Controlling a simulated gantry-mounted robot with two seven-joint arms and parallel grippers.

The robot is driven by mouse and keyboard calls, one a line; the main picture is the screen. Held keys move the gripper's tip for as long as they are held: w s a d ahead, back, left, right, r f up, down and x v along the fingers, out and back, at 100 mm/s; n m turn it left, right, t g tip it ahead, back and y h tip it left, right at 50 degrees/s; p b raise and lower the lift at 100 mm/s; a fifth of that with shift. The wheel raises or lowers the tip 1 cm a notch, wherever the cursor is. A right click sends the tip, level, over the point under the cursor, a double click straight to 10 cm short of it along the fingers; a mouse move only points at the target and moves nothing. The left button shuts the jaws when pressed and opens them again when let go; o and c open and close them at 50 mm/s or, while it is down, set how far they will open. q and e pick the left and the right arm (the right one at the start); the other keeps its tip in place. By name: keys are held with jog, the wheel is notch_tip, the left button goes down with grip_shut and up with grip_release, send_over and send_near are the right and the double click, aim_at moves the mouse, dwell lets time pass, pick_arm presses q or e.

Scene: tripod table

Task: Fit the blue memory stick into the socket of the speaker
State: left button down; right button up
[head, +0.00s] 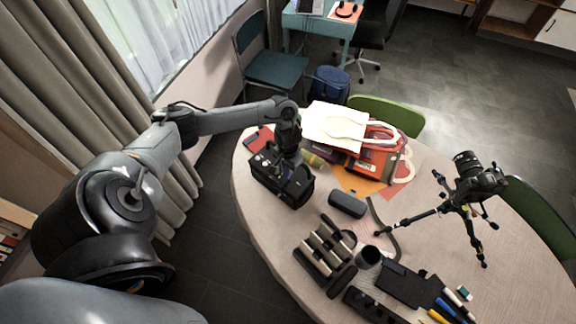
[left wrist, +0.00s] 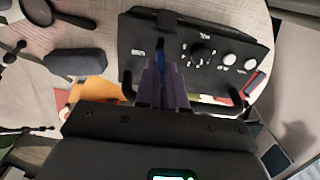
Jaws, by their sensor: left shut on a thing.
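The speaker (head: 295,187) is a black box with a carry handle at the left edge of the round table. In the left wrist view its dark panel (left wrist: 225,78) shows a large knob, white knobs and small markings. My left gripper (head: 285,157) is over the speaker. In the left wrist view the gripper (left wrist: 161,80) is shut on the blue memory stick (left wrist: 161,58), a thin blue strip between the fingertips. The stick's tip points at a small dark slot in the panel; I cannot tell whether it touches or is inside. My right gripper is not in view.
The round table (head: 420,240) also bears a tote bag (head: 375,150), a dark case (head: 347,203), a camera on a tripod (head: 477,180), a rack of rolls (head: 324,250) and pens.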

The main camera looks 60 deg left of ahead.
pick_arm(q)
jog(key=shift+f+b, duration=0.3)
jog(key=shift+f, duration=0.7)
dwell(0.3)
jog(key=shift+p, duration=0.5)
dwell(0.6)
jog(key=shift+p, duration=0.35)
dwell(0.5)
